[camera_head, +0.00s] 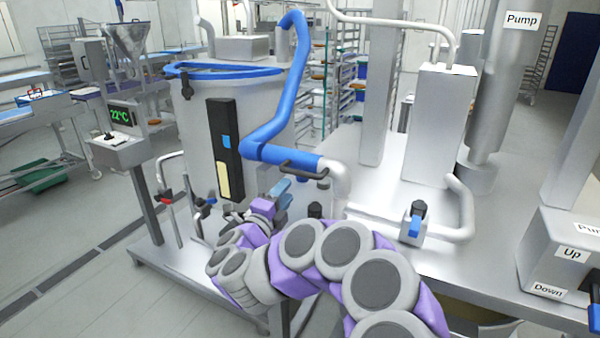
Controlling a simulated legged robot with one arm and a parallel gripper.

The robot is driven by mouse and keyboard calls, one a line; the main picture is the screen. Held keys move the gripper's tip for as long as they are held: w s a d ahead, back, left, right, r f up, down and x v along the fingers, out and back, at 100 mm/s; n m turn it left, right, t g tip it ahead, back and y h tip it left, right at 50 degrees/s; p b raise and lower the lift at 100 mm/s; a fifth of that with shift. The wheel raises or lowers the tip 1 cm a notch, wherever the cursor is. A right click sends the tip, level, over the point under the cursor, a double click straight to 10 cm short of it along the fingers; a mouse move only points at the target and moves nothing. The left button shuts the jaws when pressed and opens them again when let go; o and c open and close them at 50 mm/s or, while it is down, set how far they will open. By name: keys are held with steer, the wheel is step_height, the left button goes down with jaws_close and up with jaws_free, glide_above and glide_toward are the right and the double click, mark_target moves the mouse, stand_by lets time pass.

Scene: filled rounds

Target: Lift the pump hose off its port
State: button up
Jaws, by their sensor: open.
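The blue pump hose (284,95) rises beside the steel tank, bends at its lower left and runs right to a light grey pipe port (338,180). Its lower end meets the port, with a dark handle or clamp (290,168) across it. I cannot tell whether the hose is seated or loose. My gripper (281,192), at the end of my purple and grey arm, is just below the lower hose section and left of the port. It is open, small in view, and partly merges with the fittings behind it. It appears apart from the hose.
The steel tank (270,112) with a dark vertical panel (224,150) stands behind my gripper. A blue-handled valve (416,222) is to the right on the steel platform. A control box (565,262) labelled Up and Down is at far right.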

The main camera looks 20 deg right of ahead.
mark_target(299, 175)
steer(key=b+x, duration=0.1)
steer(key=x, duration=0.8)
steer(key=shift+w+d, duration=0.15)
steer(key=shift+d, duration=0.1)
jaws_close()
steer(key=shift+f, duration=0.1)
